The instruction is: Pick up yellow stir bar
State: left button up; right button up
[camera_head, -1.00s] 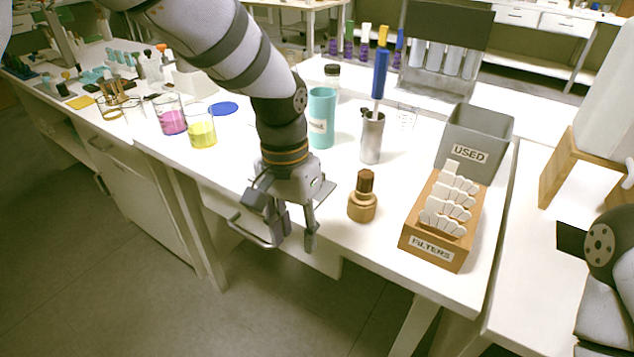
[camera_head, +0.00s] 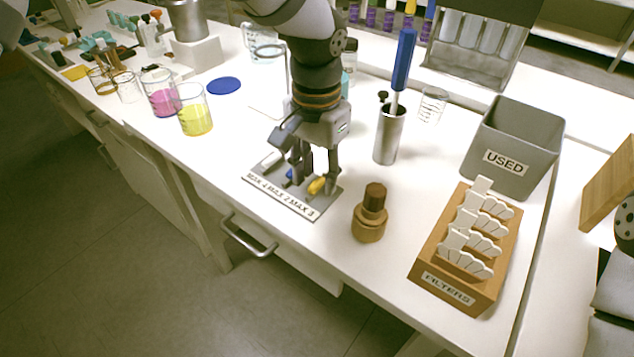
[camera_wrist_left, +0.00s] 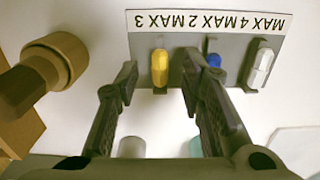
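The yellow stir bar (camera_head: 317,186) lies on a small grey holder (camera_head: 322,205) with a white label strip reading MAX 4, MAX 2, MAX 3. My left gripper (camera_head: 316,179) is open and points down over the holder, its fingertips close to the yellow bar. In the left wrist view the yellow bar (camera_wrist_left: 159,67) lies between the open fingers, with nothing gripped. A blue bar (camera_wrist_left: 213,61) is partly hidden behind one finger, and a white bar (camera_wrist_left: 261,67) lies farther right. My right gripper is out of view.
A brown bottle (camera_head: 370,214) stands close right of the holder. Yellow (camera_head: 195,119) and pink (camera_head: 163,100) beakers stand left. The table's front edge is near.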

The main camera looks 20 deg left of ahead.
pick_arm(q)
jog(key=shift+f, duration=0.25)
grip_shut()
jog(key=shift+r, duration=0.1)
